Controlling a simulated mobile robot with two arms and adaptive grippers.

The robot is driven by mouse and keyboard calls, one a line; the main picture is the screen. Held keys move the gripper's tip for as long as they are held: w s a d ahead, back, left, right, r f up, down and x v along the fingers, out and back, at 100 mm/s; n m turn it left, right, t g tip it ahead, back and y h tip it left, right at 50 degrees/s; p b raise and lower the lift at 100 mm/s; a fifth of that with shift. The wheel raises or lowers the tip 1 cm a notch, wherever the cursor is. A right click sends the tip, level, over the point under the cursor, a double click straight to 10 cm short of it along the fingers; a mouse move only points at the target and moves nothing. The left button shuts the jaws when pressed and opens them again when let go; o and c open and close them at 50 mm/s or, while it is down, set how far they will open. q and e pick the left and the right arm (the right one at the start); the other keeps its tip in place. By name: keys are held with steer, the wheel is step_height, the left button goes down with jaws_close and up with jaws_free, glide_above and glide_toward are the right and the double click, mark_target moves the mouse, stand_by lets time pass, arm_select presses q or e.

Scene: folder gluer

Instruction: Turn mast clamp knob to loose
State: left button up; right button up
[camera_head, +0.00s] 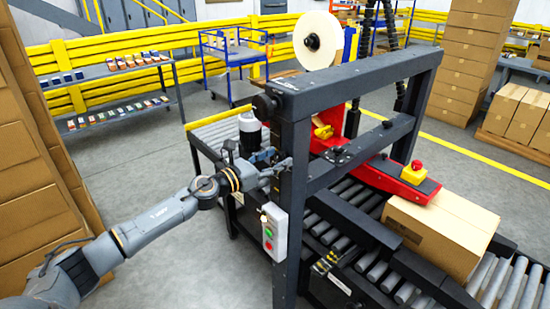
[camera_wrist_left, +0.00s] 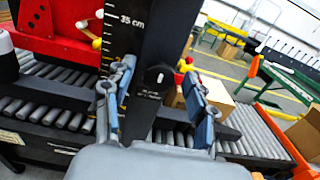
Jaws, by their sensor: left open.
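The mast clamp knob (camera_wrist_left: 158,77) is a dark round knob with a light mark on the front of the black mast, below the "35 cm" scale in the left wrist view. My left gripper (camera_wrist_left: 157,71) is open, with its blue-padded fingers on either side of the knob in that view; I cannot tell whether they touch it. In the head view my left gripper (camera_head: 280,166) is at the near dark mast (camera_head: 292,205), and the clamp knob cannot be made out there. My right gripper is not in view.
A control box (camera_head: 274,231) with red and green buttons sits on the mast below my gripper. Another black knob (camera_head: 265,106) is near the mast's top. A cardboard box (camera_head: 440,232) lies on the roller conveyor under the red head (camera_head: 400,183). Stacked cartons (camera_head: 32,170) stand at left.

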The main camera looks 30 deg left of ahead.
arm_select(q)
steer(key=shift+c, duration=0.2)
steer(key=c, duration=1.1)
steer(key=n+p, duration=0.1)
steer(key=n, duration=0.3)
steer(key=shift+a+r+n, duration=0.1)
steer(key=shift+r+n, duration=0.05)
steer(key=shift+n, duration=0.15)
steer(key=n+p, duration=0.2)
steer(key=n, duration=0.2)
steer(key=shift+n, duration=0.3)
steer(key=n+p, duration=0.1)
steer(key=n, duration=0.3)
steer(key=shift+a+n, duration=0.1)
steer(key=shift+n, duration=0.2)
steer(key=shift+f+n+p, duration=0.15)
steer(key=shift+n+p, duration=0.35)
steer(key=shift+n, duration=0.55)
steer(key=shift+f+n+p, duration=0.1)
steer(key=shift+n+p, duration=0.4)
steer(key=shift+n, duration=0.55)
